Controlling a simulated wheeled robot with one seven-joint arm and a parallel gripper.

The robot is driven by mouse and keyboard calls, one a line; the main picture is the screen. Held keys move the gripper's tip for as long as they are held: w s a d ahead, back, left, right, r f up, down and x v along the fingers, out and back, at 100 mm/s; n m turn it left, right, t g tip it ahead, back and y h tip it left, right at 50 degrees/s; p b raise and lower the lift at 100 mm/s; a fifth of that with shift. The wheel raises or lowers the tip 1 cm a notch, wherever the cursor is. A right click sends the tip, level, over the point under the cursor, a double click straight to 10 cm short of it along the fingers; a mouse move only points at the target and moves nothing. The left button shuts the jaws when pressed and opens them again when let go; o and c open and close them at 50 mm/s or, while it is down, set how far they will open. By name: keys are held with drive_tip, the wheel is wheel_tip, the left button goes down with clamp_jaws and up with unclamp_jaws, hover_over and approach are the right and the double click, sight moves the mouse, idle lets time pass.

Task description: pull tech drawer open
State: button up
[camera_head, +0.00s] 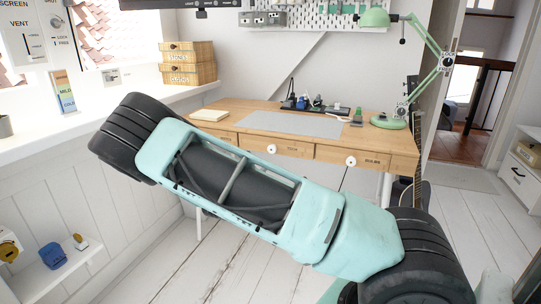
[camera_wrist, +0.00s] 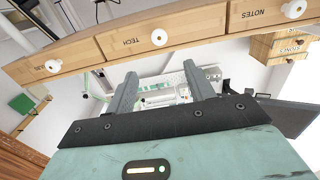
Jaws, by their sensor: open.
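The tech drawer (camera_wrist: 190,35) is the middle of three wooden drawer fronts in the wrist view, where its label reads upside down. Its round white knob (camera_wrist: 159,37) stands out from the front. In the head view the same drawer (camera_head: 310,151) and knob (camera_head: 271,149) show above my arm. It looks shut, level with its neighbours. My gripper (camera_wrist: 159,76) is open and empty, its two grey fingers apart. In the wrist picture the knob lies just beyond the fingertips, between their lines, and is not touched. My arm hides the gripper in the head view.
The notes drawer (camera_wrist: 262,13) and a third drawer (camera_wrist: 52,68) flank it. The wooden desk (camera_head: 392,142) carries a grey mat (camera_head: 290,124), a green lamp (camera_head: 388,122) and small items. A guitar (camera_head: 415,190) stands at its right. Pale floor (camera_head: 190,262) shows below.

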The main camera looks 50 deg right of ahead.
sight(271, 149)
drive_tip(key=b+x, duration=0.2)
drive_tip(key=x, duration=1.3)
drive_tip(key=shift+w+d, duration=0.15)
drive_tip(key=shift+d, duration=0.2)
clamp_jaws()
drive_tip(key=p+v, duration=0.5)
drive_tip(key=v, duration=2.3)
drive_tip(key=shift+a, duration=0.35)
drive_tip(key=shift+f, duration=0.1)
unclamp_jaws()
